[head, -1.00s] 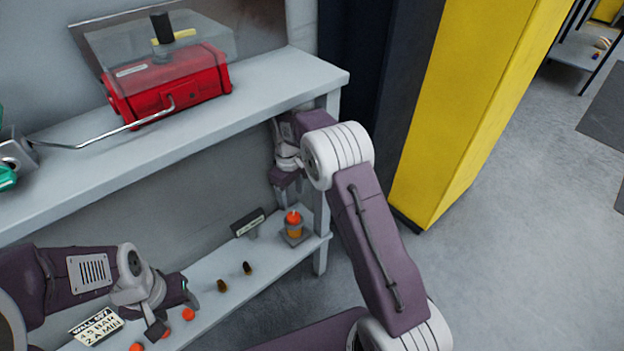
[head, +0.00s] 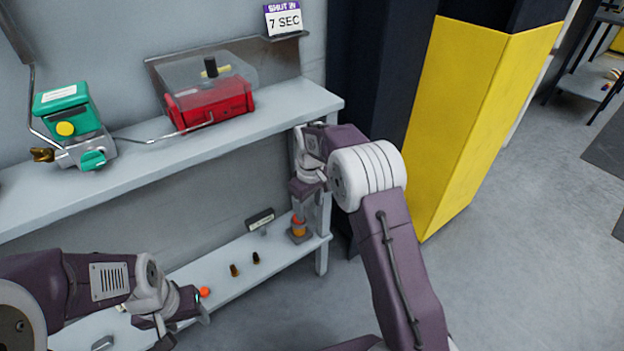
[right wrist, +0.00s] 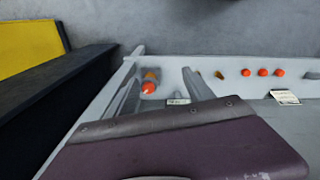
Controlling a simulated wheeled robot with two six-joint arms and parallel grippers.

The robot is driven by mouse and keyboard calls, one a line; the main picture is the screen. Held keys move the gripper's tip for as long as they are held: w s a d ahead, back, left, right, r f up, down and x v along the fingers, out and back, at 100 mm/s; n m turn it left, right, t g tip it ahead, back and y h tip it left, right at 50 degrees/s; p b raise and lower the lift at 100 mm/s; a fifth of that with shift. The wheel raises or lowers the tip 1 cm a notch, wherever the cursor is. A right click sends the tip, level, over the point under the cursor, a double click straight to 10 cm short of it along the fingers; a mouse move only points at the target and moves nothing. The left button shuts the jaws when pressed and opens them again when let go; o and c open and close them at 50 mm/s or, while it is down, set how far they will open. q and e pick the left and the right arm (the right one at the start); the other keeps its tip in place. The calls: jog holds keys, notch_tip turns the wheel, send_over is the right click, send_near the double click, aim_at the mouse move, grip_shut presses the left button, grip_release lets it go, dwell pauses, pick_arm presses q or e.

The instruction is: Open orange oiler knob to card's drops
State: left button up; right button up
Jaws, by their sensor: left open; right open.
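The oiler (head: 298,230), with an orange-red knob and amber body, stands at the right end of the lower shelf. In the right wrist view its knob (right wrist: 149,88) shows between my open fingers, beyond them. My right gripper (head: 303,192) is open and empty above the oiler, apart from it as far as I can see. A small dark-framed card (head: 260,219) stands beside the oiler; its text is too small to read. My left gripper (head: 182,322) is open over the left part of the lower shelf, near an orange ball-like piece (head: 205,292).
Two small brown pieces (head: 234,270) lie mid-shelf. The upper shelf (head: 270,122) overhangs, carrying a red box (head: 210,103) and a green-topped actuator (head: 68,115). A "SHUT IN 7 SEC" card (head: 284,20) stands above. A shelf post is beside my right gripper. A yellow pillar (head: 455,110) stands right.

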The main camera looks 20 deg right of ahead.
pick_arm(q)
notch_tip(320, 180, up, 5)
jog(key=p, duration=0.4)
jog(key=shift+r, duration=0.2)
pick_arm(e)
notch_tip(320, 180, up, 7)
jog(key=s, duration=0.1)
jog(key=shift+d+r, duration=0.15)
jog(key=shift+r, duration=0.05)
